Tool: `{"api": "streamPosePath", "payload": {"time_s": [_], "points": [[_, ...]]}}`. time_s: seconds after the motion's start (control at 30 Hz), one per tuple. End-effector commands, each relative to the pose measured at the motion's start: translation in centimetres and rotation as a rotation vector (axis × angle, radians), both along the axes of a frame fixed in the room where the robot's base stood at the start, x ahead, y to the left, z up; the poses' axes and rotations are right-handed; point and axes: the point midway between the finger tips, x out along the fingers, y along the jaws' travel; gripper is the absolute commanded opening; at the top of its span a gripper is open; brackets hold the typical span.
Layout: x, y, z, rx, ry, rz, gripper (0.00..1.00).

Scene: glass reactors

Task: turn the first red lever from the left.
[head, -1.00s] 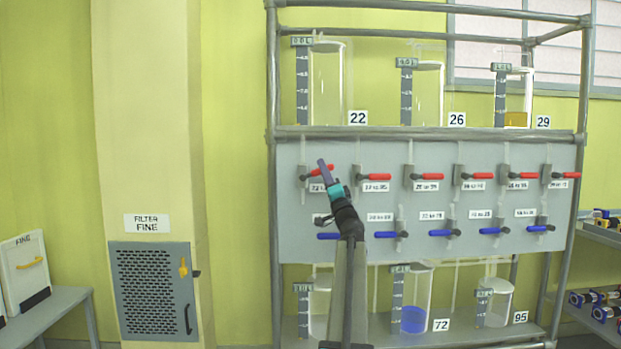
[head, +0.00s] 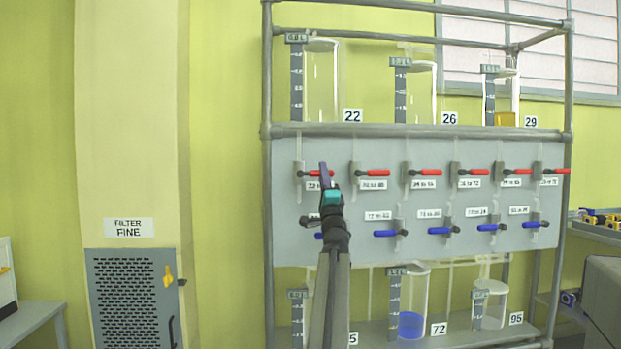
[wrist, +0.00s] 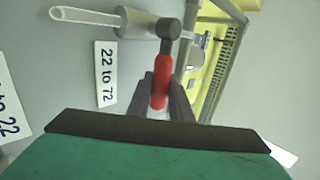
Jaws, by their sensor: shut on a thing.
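The first red lever from the left (head: 314,174) is on the upper row of the grey panel, above a white label. In the head view it lies about level, and my gripper (head: 324,172) covers part of it. In the wrist view the red lever (wrist: 161,88) sits between the two fingers of my gripper (wrist: 163,95), which is shut on it. Its grey pivot joins a pale valve body (wrist: 145,27), beside a label reading "22 to 72" (wrist: 105,74).
More red levers (head: 373,173) continue to the right, with blue levers (head: 385,233) below. Glass cylinders (head: 322,90) stand on the shelf above and others (head: 412,310) below. A filter cabinet (head: 130,300) stands at the left. A grey object (head: 603,300) is at the lower right.

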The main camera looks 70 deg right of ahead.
Motion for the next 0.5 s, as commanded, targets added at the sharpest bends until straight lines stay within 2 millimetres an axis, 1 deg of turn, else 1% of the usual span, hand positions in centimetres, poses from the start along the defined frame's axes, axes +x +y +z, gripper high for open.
{"api": "streamPosePath", "payload": {"time_s": [0.17,0.47,0.5], "points": [[-0.19,0.1,-0.26,0.006,-0.008,0.001,0.0],[0.24,0.3,-0.29,0.01,-0.01,0.006,0.0],[0.29,0.32,-0.3,0.011,-0.01,0.007,0.22]]}}
